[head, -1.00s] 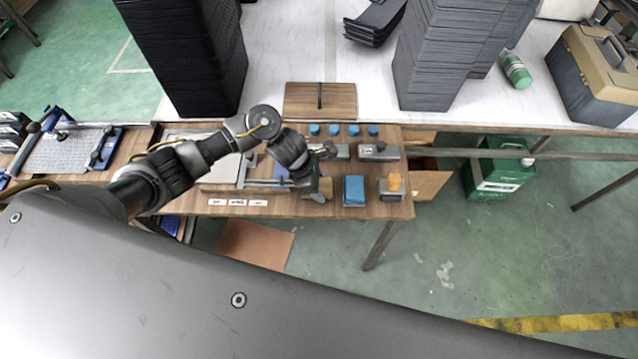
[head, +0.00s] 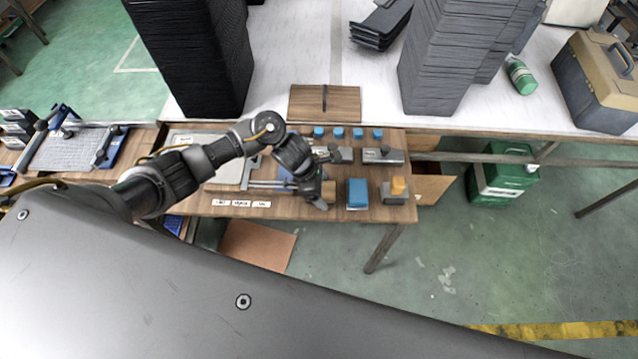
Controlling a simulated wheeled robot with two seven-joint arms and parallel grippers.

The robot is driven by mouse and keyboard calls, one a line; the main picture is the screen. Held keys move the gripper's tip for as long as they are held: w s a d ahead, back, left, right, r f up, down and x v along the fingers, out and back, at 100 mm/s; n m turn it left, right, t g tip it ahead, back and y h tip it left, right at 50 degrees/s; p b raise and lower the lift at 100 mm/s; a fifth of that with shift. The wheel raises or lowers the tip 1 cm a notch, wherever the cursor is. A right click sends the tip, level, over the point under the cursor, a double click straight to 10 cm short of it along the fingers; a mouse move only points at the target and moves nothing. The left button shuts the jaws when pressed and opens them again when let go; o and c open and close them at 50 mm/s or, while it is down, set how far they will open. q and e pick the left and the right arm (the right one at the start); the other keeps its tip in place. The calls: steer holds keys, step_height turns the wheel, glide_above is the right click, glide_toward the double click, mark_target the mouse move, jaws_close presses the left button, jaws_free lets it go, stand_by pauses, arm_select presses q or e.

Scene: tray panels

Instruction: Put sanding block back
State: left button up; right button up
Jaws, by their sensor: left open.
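My left gripper (head: 319,199) is open over the near part of the wooden bench (head: 225,198), pointing down. A small brown block (head: 329,191) shows just beside its fingers, partly hidden by them; I cannot tell if they touch it. A blue block (head: 357,194) lies on the bench to the right of the gripper, apart from it. Further right an orange piece (head: 398,186) sits on a grey block (head: 393,198). Which of these is the sanding block is not clear from this view. My right gripper is not in view.
Grey tools (head: 383,156) and several small blue pieces (head: 357,133) lie behind the blocks. White labels (head: 241,203) line the bench's front edge. Tall stacks of black trays (head: 196,60) and grey trays (head: 440,60) stand on the white table behind. A green box (head: 500,182) stands right, on the floor.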

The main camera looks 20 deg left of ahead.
arm_select(q)
steer(key=shift+a+r, duration=0.15)
steer(key=shift+r, duration=0.25)
steer(key=b+v, duration=0.1)
steer(key=v, duration=1)
steer(key=shift+r, duration=0.15)
